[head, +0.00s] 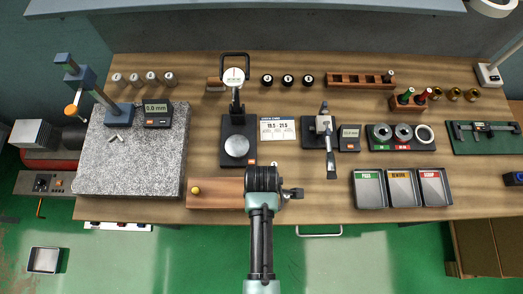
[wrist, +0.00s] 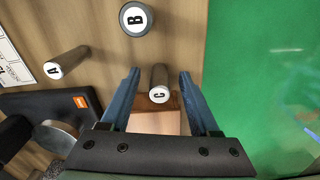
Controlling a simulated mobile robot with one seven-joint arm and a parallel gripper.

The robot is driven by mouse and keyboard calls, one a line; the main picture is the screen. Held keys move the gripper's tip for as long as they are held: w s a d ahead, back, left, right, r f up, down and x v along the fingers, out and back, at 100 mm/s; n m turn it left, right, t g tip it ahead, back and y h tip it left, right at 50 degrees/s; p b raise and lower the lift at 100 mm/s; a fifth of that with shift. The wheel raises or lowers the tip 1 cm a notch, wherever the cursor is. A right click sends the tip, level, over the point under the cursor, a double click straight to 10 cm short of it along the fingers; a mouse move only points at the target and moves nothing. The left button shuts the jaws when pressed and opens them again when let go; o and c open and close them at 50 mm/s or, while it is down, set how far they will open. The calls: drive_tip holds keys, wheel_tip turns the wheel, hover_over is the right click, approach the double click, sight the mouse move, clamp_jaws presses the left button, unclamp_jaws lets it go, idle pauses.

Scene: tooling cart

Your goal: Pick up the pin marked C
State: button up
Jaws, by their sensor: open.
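The pin marked C (wrist: 159,78) is a grey metal cylinder with a white lettered end facing the wrist camera. In the wrist view it shows between the two blue fingers of my open gripper (wrist: 160,80), with a gap on each side; I cannot tell how far beyond the fingertips it is. The pin marked A (wrist: 68,61) is to its left, and the larger-looking pin marked B (wrist: 136,17) is at the top. In the head view my gripper (head: 263,178) is over the front of the bench, and I cannot make out these three pins there.
A wooden block (head: 215,193) is beside my gripper, with a yellow ball (head: 196,190) on its left end. The black dial-gauge stand (head: 239,128) is close behind. A granite plate (head: 135,160) is at left, several bins (head: 404,188) at right. The green floor (wrist: 270,70) borders the bench.

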clamp_jaws()
idle(0.3)
drive_tip(key=shift+r, duration=0.1)
